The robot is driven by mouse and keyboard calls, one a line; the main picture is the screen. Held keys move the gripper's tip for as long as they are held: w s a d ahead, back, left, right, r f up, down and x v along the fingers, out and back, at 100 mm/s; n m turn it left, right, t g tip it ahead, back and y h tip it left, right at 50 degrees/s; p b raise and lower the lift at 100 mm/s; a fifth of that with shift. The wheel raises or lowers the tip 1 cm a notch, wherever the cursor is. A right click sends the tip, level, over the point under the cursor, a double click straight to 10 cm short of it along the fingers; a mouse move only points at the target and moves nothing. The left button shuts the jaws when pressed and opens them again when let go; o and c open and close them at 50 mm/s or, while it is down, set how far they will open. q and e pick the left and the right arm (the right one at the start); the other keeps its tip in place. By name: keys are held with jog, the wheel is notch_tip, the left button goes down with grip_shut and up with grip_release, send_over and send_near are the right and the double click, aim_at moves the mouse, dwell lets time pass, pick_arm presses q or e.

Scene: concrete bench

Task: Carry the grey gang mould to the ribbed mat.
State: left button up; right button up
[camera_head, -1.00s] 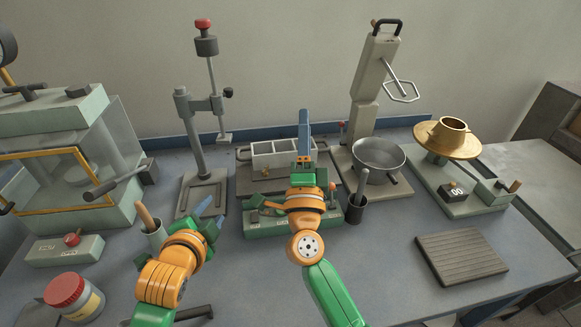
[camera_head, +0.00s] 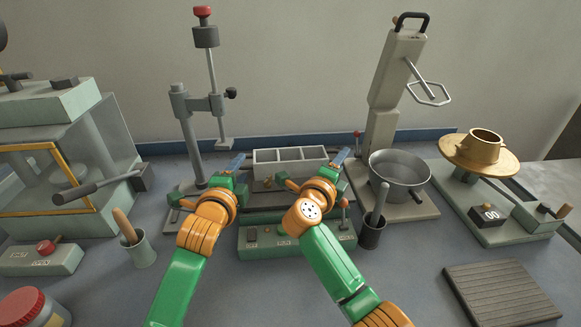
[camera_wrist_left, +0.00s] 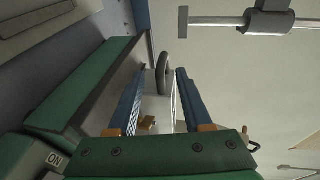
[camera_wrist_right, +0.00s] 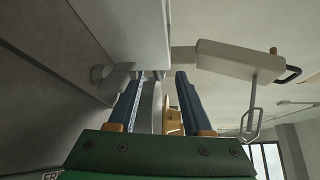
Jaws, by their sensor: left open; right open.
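The grey gang mould (camera_head: 290,162), a pale open box with several compartments, sits at the back centre on a dark plate. My left gripper (camera_head: 237,162) is open at its left end. In the left wrist view, a dark loop handle (camera_wrist_left: 162,72) shows between the open fingers (camera_wrist_left: 155,95). My right gripper (camera_head: 341,156) is open at the mould's right end. In the right wrist view, its fingers (camera_wrist_right: 158,98) are apart, and I cannot tell whether a handle lies between them. The dark ribbed mat (camera_head: 505,293) lies bare at the front right.
A green control box (camera_head: 255,240) stands in front of the mould. A stand (camera_head: 180,125) rises at left, a mixer with a metal bowl (camera_head: 400,178) at right. A dark cup (camera_head: 372,235) and brass-topped flow table (camera_head: 480,160) stand towards the mat. Bench left of the mat is clear.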

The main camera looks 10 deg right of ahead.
pick_arm(q)
jog(key=shift+x, duration=0.9)
pick_arm(e)
jog(key=shift+x, duration=0.9)
pick_arm(q)
grip_shut()
pick_arm(e)
grip_shut()
pick_arm(q)
jog(key=shift+f, duration=0.1)
pick_arm(e)
jog(key=shift+r, duration=0.1)
